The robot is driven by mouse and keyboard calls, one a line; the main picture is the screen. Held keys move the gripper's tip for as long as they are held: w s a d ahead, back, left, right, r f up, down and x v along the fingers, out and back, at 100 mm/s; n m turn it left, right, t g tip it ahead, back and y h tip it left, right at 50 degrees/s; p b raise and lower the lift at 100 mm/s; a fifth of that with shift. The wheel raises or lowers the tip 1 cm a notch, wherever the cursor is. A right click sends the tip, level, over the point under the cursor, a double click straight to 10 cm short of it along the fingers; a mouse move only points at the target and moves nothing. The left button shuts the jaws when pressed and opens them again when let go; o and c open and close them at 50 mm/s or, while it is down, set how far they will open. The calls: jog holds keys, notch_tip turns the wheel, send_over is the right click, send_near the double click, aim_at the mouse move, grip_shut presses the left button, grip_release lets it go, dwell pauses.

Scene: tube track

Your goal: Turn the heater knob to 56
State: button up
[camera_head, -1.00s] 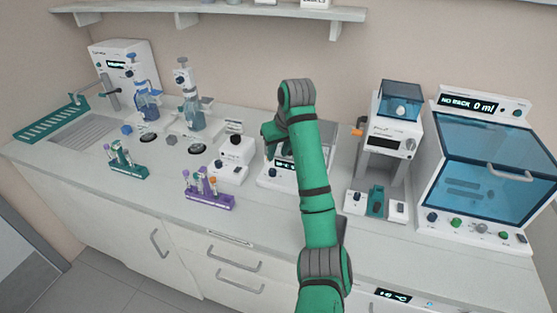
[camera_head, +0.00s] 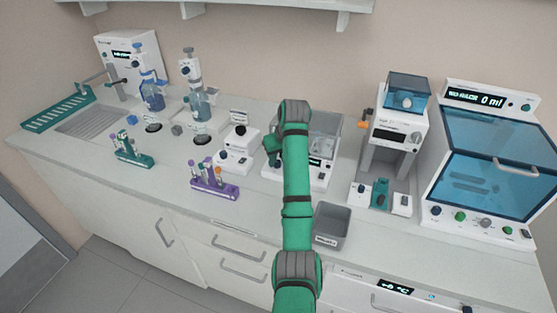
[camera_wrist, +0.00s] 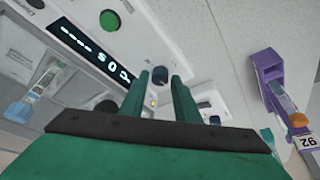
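My gripper (camera_wrist: 163,88) points at the front panel of a white device (camera_wrist: 185,35) in the wrist view. Its two green fingers are apart. A dark blue knob (camera_wrist: 160,74) shows between the fingertips; I cannot tell whether they touch it. The panel has a lit display (camera_wrist: 92,48), seen at a slant, with dashes and characters I cannot read surely. In the head view my gripper (camera_head: 270,150) is partly hidden by my arm, beside a white device with a small display (camera_head: 316,162).
A purple tube rack (camera_head: 215,190) and a green tube rack (camera_head: 133,155) stand on the counter to the left. A grey bin (camera_head: 331,226) is right of my arm. A dispenser (camera_head: 398,130) and a blue-windowed cabinet (camera_head: 490,160) stand at the right.

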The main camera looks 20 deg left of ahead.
jog(key=shift+w+a+f, duration=0.1)
jog(key=shift+w+f, duration=0.05)
jog(key=shift+f, duration=0.2)
jog(key=shift+c, duration=0.6)
grip_shut()
